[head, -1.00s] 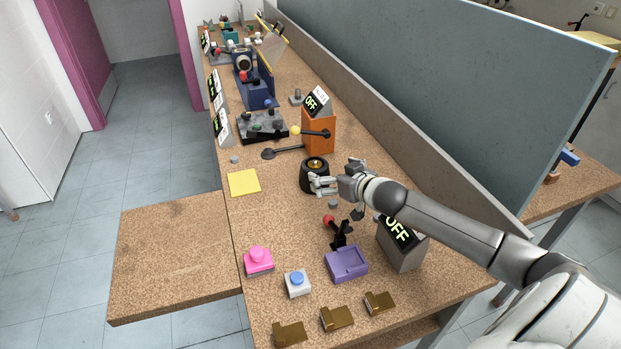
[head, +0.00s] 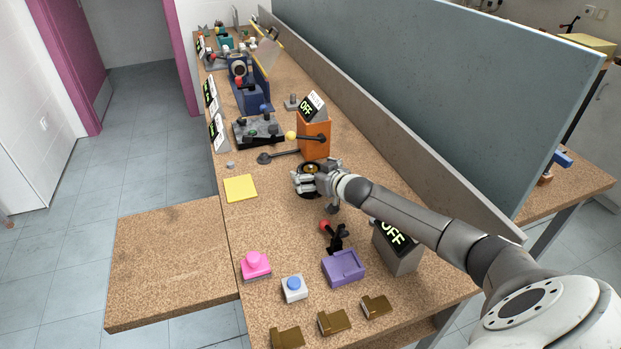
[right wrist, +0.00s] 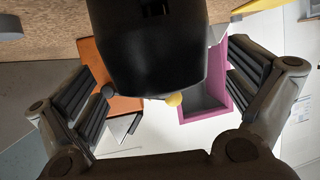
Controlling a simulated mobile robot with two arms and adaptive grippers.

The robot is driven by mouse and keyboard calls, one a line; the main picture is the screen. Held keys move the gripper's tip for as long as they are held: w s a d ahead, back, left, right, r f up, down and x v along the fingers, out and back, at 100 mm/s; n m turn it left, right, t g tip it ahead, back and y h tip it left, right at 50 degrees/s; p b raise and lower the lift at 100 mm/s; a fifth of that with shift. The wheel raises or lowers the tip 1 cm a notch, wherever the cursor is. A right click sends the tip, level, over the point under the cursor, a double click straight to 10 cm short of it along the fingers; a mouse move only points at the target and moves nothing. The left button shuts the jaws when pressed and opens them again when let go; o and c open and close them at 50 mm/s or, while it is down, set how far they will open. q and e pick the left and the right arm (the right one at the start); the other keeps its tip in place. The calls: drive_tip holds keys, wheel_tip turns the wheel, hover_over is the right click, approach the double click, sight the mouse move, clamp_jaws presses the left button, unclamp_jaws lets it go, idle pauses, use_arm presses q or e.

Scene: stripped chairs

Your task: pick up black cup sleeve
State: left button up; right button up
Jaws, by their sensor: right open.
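The black cup sleeve (head: 311,195) stands on the brown speckled table, with a yellowish ring showing at its top. It is partly hidden by my right gripper (head: 316,177), which is over it with fingers spread around it. In the right wrist view the black cup sleeve (right wrist: 148,50) fills the top middle. It lies between the two ridged finger pads of my open right gripper (right wrist: 165,92), with gaps at both sides. My left gripper is not in view.
An orange box (head: 314,140) with an OFF sign and a lever stands just behind. A yellow sheet (head: 240,188) lies to the left. A red-knobbed black lever (head: 335,238), a purple block (head: 343,268) and a grey OFF box (head: 398,250) are in front. A grey partition (head: 430,90) runs along the right.

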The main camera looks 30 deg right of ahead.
drive_tip(key=shift+x, duration=0.9)
drive_tip(key=c, duration=1)
drive_tip(key=shift+r, duration=0.1)
